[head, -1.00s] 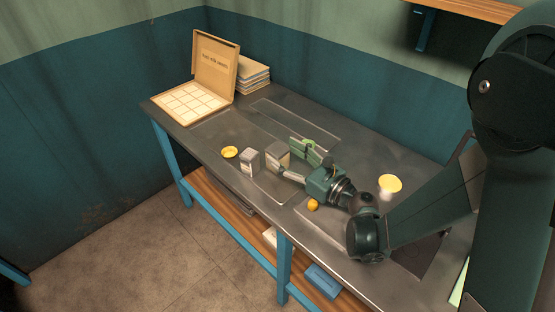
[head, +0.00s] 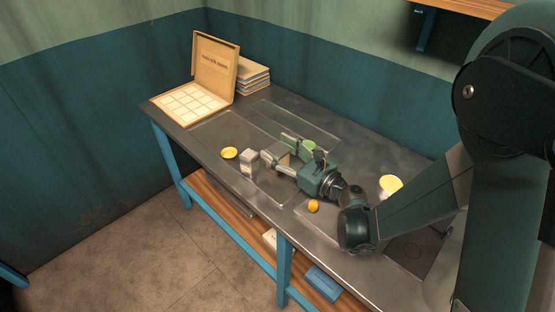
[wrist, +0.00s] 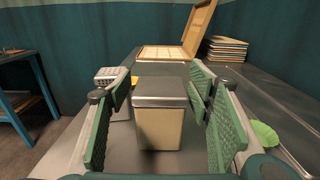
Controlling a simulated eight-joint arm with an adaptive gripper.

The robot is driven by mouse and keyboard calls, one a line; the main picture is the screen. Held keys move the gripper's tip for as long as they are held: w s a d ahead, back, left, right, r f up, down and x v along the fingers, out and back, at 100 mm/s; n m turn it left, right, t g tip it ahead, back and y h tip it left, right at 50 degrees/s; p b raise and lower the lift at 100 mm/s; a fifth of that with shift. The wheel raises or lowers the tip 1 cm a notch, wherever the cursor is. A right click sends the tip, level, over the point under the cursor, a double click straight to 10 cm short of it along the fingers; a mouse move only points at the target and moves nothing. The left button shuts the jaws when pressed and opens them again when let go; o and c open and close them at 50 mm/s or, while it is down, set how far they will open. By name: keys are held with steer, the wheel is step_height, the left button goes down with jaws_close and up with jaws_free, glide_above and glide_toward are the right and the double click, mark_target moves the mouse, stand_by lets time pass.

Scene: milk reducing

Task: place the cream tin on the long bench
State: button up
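The cream tin (wrist: 159,118), a square tin with a cream body and a grey lid, stands upright on the long bench (head: 375,152), a dark metal-topped table. In the wrist view it is between the two green finger pads, with gaps on both sides. My gripper (head: 282,151) is open and low over the bench, its fingers on either side of the tin. In the head view the fingers partly hide the tin.
An orange ball (head: 313,206) and a yellow-topped cup (head: 391,184) are nearer. An open compartmented box (head: 188,104) stands far left.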

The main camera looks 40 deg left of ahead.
steer(key=c, duration=0.8)
steer(key=shift+r, duration=0.15)
steer(key=shift+r+p, duration=1.45)
steer(key=shift+r, duration=3.4)
steer(key=w+d+r+m+t+h, duration=0.2)
steer(key=w+d+r+m+t, duration=0.1)
steer(key=d, duration=0.4)
steer(key=w+d+r+m+t+h, duration=0.2)
steer(key=w+d+r+m+t, duration=0.1)
steer(key=w+d+r+t, duration=0.2)
steer(key=w+d+r+m+t+h, duration=0.2)
steer(key=w+d+r+m+t, duration=0.2)
steer(key=d, duration=0.5)
steer(key=shift+w+r+t, duration=0.15)
steer(key=shift+r+t, duration=0.3)
steer(key=shift+r, duration=0.05)
steer(key=shift+w+r+t, duration=0.15)
steer(key=shift+r+t, duration=0.3)
steer(key=shift+r, duration=0.05)
